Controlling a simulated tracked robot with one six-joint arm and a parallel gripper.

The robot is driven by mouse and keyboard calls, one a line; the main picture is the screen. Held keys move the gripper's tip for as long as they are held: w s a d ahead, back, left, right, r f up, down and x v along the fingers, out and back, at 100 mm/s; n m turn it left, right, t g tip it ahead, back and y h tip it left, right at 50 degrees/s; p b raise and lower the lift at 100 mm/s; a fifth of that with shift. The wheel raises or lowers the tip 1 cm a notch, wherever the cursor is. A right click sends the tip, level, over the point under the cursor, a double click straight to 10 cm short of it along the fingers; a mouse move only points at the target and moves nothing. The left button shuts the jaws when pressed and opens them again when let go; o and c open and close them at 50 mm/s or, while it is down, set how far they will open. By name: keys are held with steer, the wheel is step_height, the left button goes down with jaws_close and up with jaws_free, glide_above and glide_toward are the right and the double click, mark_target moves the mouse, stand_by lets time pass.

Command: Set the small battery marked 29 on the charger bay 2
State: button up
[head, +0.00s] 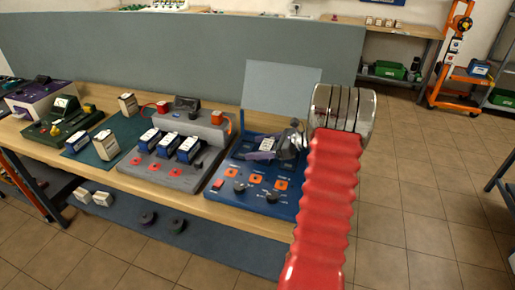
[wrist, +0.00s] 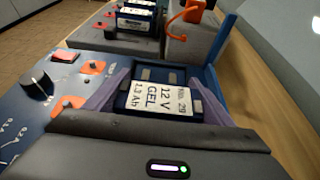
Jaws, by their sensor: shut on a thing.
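The small battery marked No 29 (wrist: 160,98), with a white label reading 12 V GEL 1.3 Ah, is between the purple fingers of my gripper (wrist: 158,90). In the head view, the battery (head: 267,144) and my gripper (head: 265,149) are over the rear part of a blue panel unit (head: 273,207). I cannot tell whether the battery touches the unit. A grey unit (head: 160,177), which may be the charger, stands to the left with three blue-and-white batteries (head: 168,145) in a row. I read no bay numbers.
The blue unit has knobs (head: 239,188), orange sockets (head: 257,179) and an upright back panel (head: 282,90). An orange clip (head: 163,107) sits on the grey unit. Pale batteries (head: 106,145) stand on a green mat further left. A grey partition (head: 190,55) runs behind the bench.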

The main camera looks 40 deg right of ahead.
mark_target(270, 145)
steer(key=o, duration=1.2)
steer(key=shift+o, duration=0.4)
steer(key=shift+v, duration=5.4)
steer(key=shift+d, duration=0.1)
